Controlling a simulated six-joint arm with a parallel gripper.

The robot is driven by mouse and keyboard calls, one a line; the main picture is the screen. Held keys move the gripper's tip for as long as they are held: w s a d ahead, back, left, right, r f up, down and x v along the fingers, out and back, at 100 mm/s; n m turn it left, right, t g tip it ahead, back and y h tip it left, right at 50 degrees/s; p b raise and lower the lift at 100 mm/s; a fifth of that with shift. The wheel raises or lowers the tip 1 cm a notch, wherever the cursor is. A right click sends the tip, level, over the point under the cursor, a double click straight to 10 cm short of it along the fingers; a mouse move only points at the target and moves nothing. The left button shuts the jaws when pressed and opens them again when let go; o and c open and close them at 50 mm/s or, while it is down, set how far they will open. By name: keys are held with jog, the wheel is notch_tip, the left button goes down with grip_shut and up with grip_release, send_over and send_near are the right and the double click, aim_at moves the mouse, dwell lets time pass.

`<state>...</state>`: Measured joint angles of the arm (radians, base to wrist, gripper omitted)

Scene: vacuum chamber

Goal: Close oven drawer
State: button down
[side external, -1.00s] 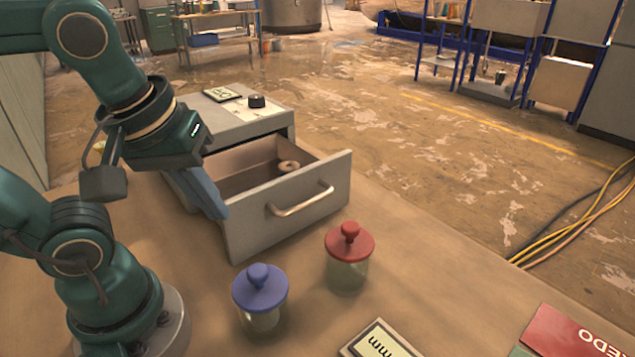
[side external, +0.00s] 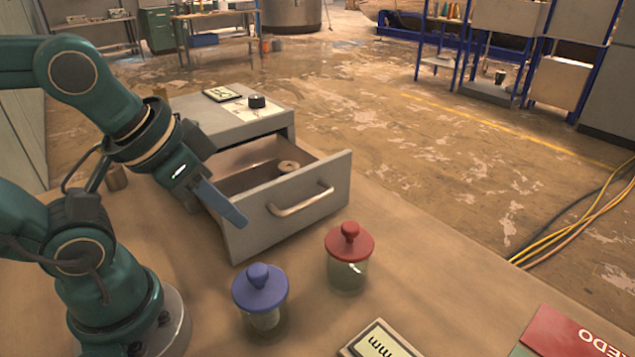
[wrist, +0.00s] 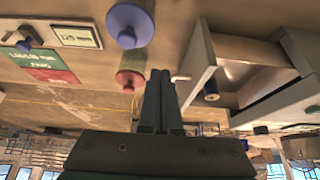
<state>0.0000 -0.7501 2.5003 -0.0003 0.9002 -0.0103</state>
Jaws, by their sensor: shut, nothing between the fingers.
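The oven (side external: 225,112) is a grey box with a dark knob and a small display on top. Its drawer (side external: 262,237) is pulled out toward the lower right, with a metal handle (side external: 302,201) on its front. In the wrist view the shut fingers (wrist: 160,90) point toward the handle side, and the open drawer (wrist: 210,65) is to the right.
A jar with a blue lid (side external: 260,290) and a jar with a red lid (side external: 349,245) stand in front of the drawer. A display box (side external: 380,340) and a red panel (side external: 565,332) lie at the front right. The table right of the drawer is clear.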

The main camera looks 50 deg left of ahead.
jog(key=w+a+r+n+y, duration=0.2)
jog(key=w+r, duration=0.1)
jog(key=w, duration=0.3)
jog(key=w+a+r+n+y, duration=0.1)
jog(key=w+r+y, duration=0.1)
jog(key=w+r, duration=0.3)
jog(key=w+d+f+y, duration=0.1)
jog(key=w+d+f, duration=0.35)
jog(key=w, duration=0.45)
jog(key=m+g, duration=0.1)
jog(key=m, duration=0.1)
send_near(344, 194)
jog(key=shift+y, duration=0.4)
jog(key=f, duration=0.1)
jog(key=w+d+f, duration=0.1)
jog(key=d+f, duration=0.1)
jog(key=f, duration=0.1)
jog(key=shift+w+d, duration=0.25)
jog(key=shift+w, duration=0.1)
jog(key=shift+a+f, duration=0.1)
jog(key=shift+a, duration=1.1)
jog(key=shift+w+a, duration=0.1)
jog(key=shift+a, duration=0.7)
jog(key=shift+a, duration=0.1)
